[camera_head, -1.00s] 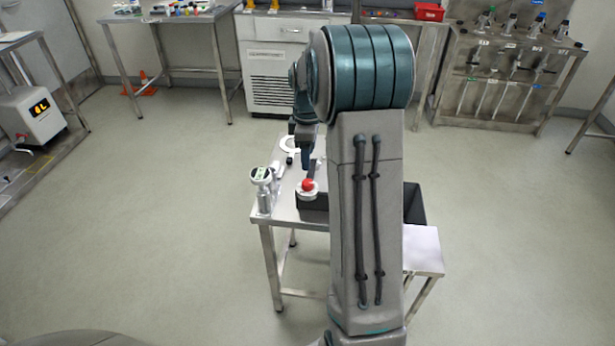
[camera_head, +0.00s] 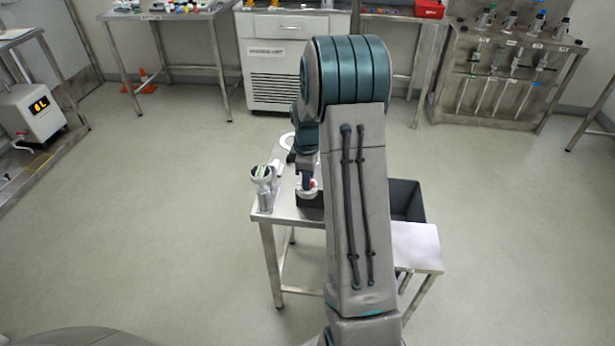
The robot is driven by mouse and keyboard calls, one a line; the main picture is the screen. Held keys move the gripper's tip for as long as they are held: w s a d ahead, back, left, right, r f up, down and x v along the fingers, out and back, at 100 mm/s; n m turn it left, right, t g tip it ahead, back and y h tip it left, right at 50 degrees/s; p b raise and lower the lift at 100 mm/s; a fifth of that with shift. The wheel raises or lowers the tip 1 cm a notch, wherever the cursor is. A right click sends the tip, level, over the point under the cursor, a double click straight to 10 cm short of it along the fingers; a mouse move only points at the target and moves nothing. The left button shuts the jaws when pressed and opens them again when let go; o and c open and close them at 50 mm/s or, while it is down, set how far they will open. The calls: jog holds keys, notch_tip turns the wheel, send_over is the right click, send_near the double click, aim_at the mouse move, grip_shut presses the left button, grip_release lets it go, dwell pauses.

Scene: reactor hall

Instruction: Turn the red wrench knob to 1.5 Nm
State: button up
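The red knob (camera_head: 313,183) sits on a round white base (camera_head: 307,193) near the front of the small metal table (camera_head: 262,218). Only a small part of the red shows; my gripper covers the rest. My gripper (camera_head: 306,184) points down right at the knob, in front of or around it; I cannot tell which, nor whether it touches. Its fingers are too small and hidden to show whether they are open. A dial gauge (camera_head: 262,172) on a metal body stands left of the knob, its reading too small to make out.
A white ring-shaped item (camera_head: 287,141) lies behind the gauge on the table. A dark open bin (camera_head: 405,188) stands to the right, partly behind my arm. A tool rack (camera_head: 500,80) and benches line the back.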

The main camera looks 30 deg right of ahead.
jog(key=shift+c, duration=1.3)
jog(key=m+b, duration=0.1)
jog(key=m, duration=0.3)
jog(key=shift+m+b, duration=0.3)
jog(key=shift+m, duration=0.1)
jog(key=m, duration=0.3)
jog(key=shift+m+b, duration=0.3)
jog(key=shift+m, duration=1.6)
jog(key=o, duration=1)
